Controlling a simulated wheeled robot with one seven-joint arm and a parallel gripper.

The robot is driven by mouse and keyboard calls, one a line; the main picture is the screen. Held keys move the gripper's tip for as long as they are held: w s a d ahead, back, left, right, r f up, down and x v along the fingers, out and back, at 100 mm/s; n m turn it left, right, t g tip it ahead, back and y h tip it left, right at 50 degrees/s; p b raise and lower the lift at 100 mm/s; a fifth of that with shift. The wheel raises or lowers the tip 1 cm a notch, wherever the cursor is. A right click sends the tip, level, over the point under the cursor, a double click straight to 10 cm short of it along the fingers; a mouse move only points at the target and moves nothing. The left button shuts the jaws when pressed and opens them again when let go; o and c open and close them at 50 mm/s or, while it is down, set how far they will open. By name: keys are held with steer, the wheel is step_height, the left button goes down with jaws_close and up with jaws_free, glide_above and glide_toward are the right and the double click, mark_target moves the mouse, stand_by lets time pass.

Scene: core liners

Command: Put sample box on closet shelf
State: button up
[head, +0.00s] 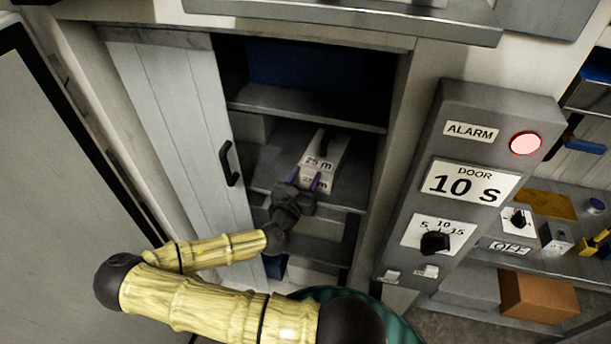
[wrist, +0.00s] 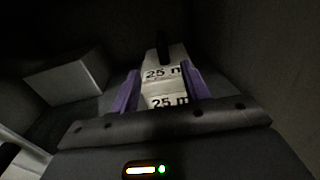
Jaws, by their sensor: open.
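The sample box (head: 330,158) is white with "25 m" labels and a dark handle on top. It sits on a middle shelf (head: 272,157) inside the open closet. My gripper (head: 305,180) is open at the near end of the box, its purple fingers reaching into the closet. In the wrist view the box (wrist: 165,85) shows between and beyond the two fingers (wrist: 160,92), one on each side. I cannot tell whether the fingers touch it.
The white closet door (head: 180,110) stands open at the left. A pale block (wrist: 68,82) lies left of the box. A grey panel (head: 465,190) with a lit red alarm lamp (head: 525,143) and "DOOR 10 S" sign stands right of the opening. Other shelves lie above and below.

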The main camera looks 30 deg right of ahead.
mark_target(327, 136)
steer(key=p+x, duration=0.7)
steer(key=x, duration=0.9)
steer(key=shift+w+d, duration=0.15)
steer(key=shift+d, duration=0.15)
steer(key=shift+w+d+p, duration=0.25)
steer(key=shift+d+p, duration=0.05)
steer(key=shift+c, duration=0.5)
jaws_close()
